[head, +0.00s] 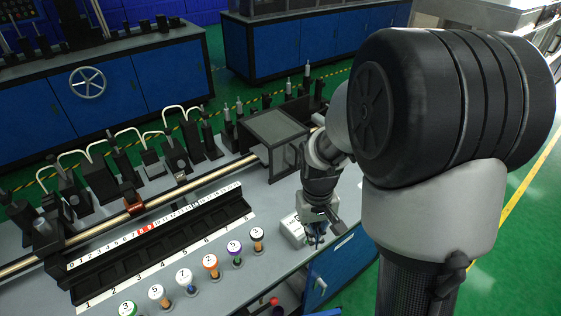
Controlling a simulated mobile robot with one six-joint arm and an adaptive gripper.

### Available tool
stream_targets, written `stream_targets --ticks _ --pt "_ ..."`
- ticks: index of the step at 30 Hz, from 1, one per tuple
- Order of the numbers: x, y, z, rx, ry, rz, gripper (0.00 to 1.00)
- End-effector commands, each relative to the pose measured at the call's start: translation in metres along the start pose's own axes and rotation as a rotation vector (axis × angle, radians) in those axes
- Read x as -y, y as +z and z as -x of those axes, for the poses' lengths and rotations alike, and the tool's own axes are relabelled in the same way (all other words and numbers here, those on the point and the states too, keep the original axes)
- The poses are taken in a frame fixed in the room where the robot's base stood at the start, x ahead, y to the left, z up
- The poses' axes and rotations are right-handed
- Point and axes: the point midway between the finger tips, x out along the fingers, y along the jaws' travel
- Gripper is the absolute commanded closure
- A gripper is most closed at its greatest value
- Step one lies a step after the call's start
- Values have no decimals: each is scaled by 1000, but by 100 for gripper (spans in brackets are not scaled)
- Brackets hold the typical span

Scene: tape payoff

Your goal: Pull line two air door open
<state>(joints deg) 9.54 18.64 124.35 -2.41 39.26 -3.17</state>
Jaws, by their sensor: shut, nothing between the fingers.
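My gripper (316,235) is in the middle of the head view, pointing down at the near right edge of the grey worktop (225,270). Its fingers are small and partly hidden, and it looks shut with nothing held. A blue cabinet door (345,268) with a pale handle (320,286) is on the bench front, just below and right of my gripper. A grey box with clear panels (272,148) stands on the worktop behind my gripper. I cannot read a label that marks either as the line two air door.
A small white box (293,231) sits beside my gripper. Several numbered round knobs (210,262) line the front of the worktop, near a black stepped rack with a number scale (160,240). Blue cabinets (310,45) stand behind. Green floor (520,230) is free at the right.

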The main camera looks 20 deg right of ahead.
Motion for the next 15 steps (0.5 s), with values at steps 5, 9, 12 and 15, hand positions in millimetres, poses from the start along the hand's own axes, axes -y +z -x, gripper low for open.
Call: stream_targets --ticks 5,9,12,15 --pt "-15 -6 -63 121 -12 -14 100" --pt "-22 -3 -100 174 -21 -20 100" --pt "-24 -1 -115 195 -25 -21 100" --pt "-24 2 -125 204 -26 -22 100"
